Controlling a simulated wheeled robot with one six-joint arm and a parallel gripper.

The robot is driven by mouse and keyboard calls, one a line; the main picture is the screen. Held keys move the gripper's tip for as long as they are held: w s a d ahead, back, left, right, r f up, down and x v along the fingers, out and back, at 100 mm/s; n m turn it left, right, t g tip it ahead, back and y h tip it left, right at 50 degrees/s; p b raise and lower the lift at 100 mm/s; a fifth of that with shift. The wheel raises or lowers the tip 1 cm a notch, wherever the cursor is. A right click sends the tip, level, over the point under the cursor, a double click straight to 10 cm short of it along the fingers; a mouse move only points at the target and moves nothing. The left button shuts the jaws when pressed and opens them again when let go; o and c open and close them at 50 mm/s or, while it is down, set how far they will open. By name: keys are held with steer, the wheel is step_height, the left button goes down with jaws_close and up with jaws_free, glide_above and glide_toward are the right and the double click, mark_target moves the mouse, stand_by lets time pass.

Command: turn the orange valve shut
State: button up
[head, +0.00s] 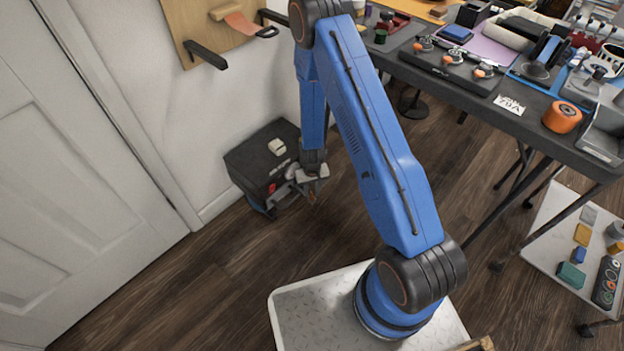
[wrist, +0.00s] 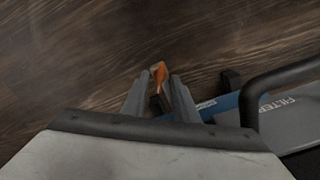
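The orange valve (wrist: 159,72) shows in the wrist view as a small orange lever, between the tips of my gripper's two grey fingers or just beyond them. My gripper (wrist: 160,78) is open, with one finger on each side of the orange part. A dark piece (wrist: 157,104) sits between the fingers below it. I cannot tell how deep the valve is between the fingers. In the head view my gripper (head: 312,182) is low by the right side of a black box (head: 250,166), and only a small orange-brown bit shows there.
In the wrist view a grey panel marked "FILTER" (wrist: 290,122), a blue strip (wrist: 222,104) and a black bar handle (wrist: 268,84) lie right of the fingers. A wall and door (head: 80,150) stand left. A cluttered table (head: 460,85) stands right. Wood floor is clear in front.

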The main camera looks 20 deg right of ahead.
mark_target(312, 194)
step_height(312, 194, up, 17)
stand_by(1.1)
